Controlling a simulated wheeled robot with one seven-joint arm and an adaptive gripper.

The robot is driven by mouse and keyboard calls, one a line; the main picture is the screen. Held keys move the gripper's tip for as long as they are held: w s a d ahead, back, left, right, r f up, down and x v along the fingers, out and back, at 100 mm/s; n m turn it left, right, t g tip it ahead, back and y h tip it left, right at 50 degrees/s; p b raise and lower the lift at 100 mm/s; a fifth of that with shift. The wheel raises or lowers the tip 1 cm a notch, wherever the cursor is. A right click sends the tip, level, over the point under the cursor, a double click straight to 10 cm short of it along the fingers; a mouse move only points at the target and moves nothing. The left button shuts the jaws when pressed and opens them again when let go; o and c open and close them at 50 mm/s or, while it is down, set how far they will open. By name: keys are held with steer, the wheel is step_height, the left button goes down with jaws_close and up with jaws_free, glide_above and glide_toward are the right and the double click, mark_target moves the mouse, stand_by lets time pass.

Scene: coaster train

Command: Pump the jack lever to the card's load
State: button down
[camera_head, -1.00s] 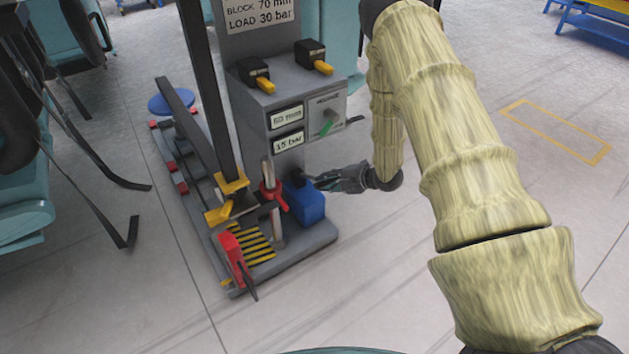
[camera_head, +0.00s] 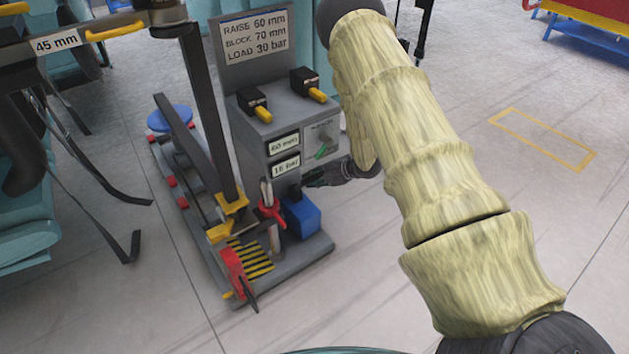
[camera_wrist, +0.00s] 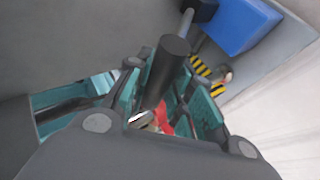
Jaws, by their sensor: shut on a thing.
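The card (camera_head: 255,38) at the top of the grey stand reads RAISE 60 mm, BLOCK 70 mm, LOAD 30 bar. The upper display (camera_head: 283,145) reads 60 mm. The lower display (camera_head: 285,166) seems to read 15 bar, a little blurred. The blue pump block (camera_head: 301,216) sits on the base plate; it also shows in the wrist view (camera_wrist: 236,22). My gripper (camera_head: 314,180) is above and right of the block, by the stand's side. In the wrist view my gripper (camera_wrist: 165,105) is shut on the jack lever's black grip (camera_wrist: 170,62), whose rod runs toward the block.
A red valve handle (camera_head: 271,209) stands left of the block, and a red part (camera_head: 234,268) sits at the base's front corner. Two yellow-handled black boxes (camera_head: 313,87) top the stand. A panel with a green pointer (camera_head: 321,151) faces my arm.

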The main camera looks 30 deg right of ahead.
steer(key=shift+w+r, duration=0.2)
steer(key=shift+w, duration=0.15)
steer(key=c, duration=1.6)
jaws_free()
steer(key=o, duration=0.3)
steer(key=shift+f, duration=0.15)
steer(key=shift+s, duration=0.15)
steer(key=v, duration=1.2)
